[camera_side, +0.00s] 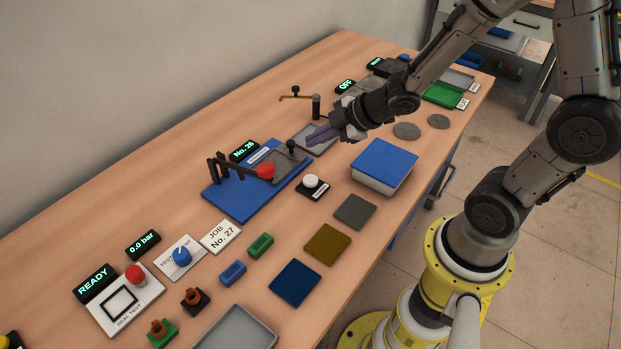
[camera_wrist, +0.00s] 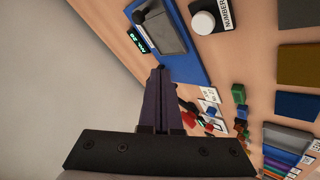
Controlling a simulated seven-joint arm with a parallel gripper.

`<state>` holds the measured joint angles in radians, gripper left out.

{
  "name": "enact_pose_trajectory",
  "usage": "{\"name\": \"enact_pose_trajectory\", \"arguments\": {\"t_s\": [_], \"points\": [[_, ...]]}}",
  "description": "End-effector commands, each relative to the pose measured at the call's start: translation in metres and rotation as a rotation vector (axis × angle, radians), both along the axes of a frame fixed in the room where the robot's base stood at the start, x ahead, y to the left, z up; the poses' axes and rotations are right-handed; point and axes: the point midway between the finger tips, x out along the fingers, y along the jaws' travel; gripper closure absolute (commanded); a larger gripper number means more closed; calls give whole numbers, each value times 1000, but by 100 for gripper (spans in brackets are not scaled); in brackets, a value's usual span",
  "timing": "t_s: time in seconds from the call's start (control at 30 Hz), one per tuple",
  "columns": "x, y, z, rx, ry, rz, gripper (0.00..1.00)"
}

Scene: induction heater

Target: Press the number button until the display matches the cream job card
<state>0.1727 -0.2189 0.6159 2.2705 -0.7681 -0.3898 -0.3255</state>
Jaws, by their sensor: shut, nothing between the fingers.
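The cream job card (camera_side: 221,237) lies on the table and reads "JOB No. 27". The small black display (camera_side: 244,150) behind the blue fixture shows green text that reads "No. 26"; it also shows in the wrist view (camera_wrist: 138,40). The number button (camera_side: 311,182) is a white round cap on a black base with a label; in the wrist view the white button (camera_wrist: 203,22) is beside its "NUMBER" label. My gripper (camera_side: 318,137) is shut and empty, above the table behind the button and apart from it. Its purple fingers (camera_wrist: 158,76) are together in the wrist view.
The blue fixture (camera_side: 223,201) with a black lever and red knob (camera_side: 265,171) stands left of the button. A blue-topped block (camera_side: 384,162) is to its right. A grey square (camera_side: 355,212) lies in front. A brass arm on a post (camera_side: 316,104) stands behind.

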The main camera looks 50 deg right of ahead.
Motion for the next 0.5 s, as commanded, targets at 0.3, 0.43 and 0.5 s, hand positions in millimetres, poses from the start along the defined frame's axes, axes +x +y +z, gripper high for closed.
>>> {"name": "enact_pose_trajectory", "arguments": {"t_s": [0.3, 0.43, 0.5], "points": [[0, 0, -1, 0, -1, -1, 100], [0, 0, -10, 2, 1, -2, 100], [-1, 0, -18, 2, 2, -2, 100]]}}
